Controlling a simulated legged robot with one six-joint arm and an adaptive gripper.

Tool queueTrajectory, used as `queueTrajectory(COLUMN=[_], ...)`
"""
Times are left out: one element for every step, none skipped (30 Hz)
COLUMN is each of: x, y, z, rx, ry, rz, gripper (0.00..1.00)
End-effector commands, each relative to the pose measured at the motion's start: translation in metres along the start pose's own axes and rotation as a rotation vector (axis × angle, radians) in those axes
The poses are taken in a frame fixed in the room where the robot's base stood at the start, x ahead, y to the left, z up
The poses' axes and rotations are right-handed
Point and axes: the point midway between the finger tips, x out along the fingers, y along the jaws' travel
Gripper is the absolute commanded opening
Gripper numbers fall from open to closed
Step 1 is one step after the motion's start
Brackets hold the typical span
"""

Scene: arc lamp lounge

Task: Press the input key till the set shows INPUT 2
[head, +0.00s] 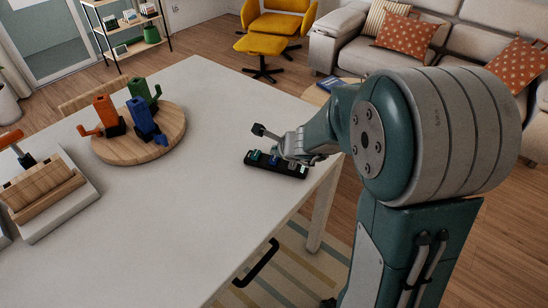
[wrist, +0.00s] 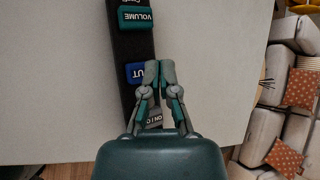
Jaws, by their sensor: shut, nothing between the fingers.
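A long black remote (head: 297,173) lies on the white table near its right edge. In the wrist view the remote (wrist: 131,45) carries a teal key marked VOLUME (wrist: 136,18), a blue key (wrist: 134,73) whose visible letters read "UT", and a pale key (wrist: 154,119) partly hidden behind my fingers. My gripper (wrist: 159,70) is shut and empty, with its fingertips over the right end of the blue key and covering part of its label. In the head view my gripper (head: 281,152) is right at the remote; I cannot tell whether it touches. No set's screen is in view.
A round wooden board (head: 170,150) with orange, blue and green objects stands on the table (head: 190,215) at left. A pale tray (head: 60,215) with a wooden block is at far left. The table's middle is clear. A sofa (head: 350,40) and yellow chair (head: 272,22) stand beyond.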

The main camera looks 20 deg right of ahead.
Motion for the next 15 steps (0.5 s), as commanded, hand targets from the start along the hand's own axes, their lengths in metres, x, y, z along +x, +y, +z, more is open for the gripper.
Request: queueTrajectory(x=[0.0,0.0,-0.001,-0.003,-0.004,-0.007,-0.009,-0.01,-0.013,-0.015,-0.017,-0.019,-0.021,-0.022,-0.025], y=[0.0,0.0,-0.001,-0.002,-0.004,-0.005,-0.006,-0.008,-0.009,-0.011,-0.012,-0.014,-0.015,-0.017,-0.018], z=[0.0,0.0,0.001,0.002,0.004,0.006,0.007,0.008,0.01,0.011,0.012,0.014,0.015,0.017,0.019], rx=[0.0,0.0,-0.002,-0.002,-0.003,-0.003,-0.003,-0.003,-0.003,-0.003,-0.003,-0.003,-0.003,-0.003,-0.004], ry=[0.0,0.0,-0.001,-0.002,-0.003,-0.003,-0.003,-0.003,-0.003,-0.002,-0.002,-0.001,-0.002,-0.003,-0.003], rz=[0.0,0.0,0.0,-0.001,-0.001,-0.001,-0.001,0.0,-0.001,-0.001,-0.002,-0.002,-0.002,-0.002,-0.002], gripper=[0.0,0.0,0.0,0.0,0.0,0.0,0.0,0.0,0.0,0.0,0.0,0.0,0.0,0.0,0.0])
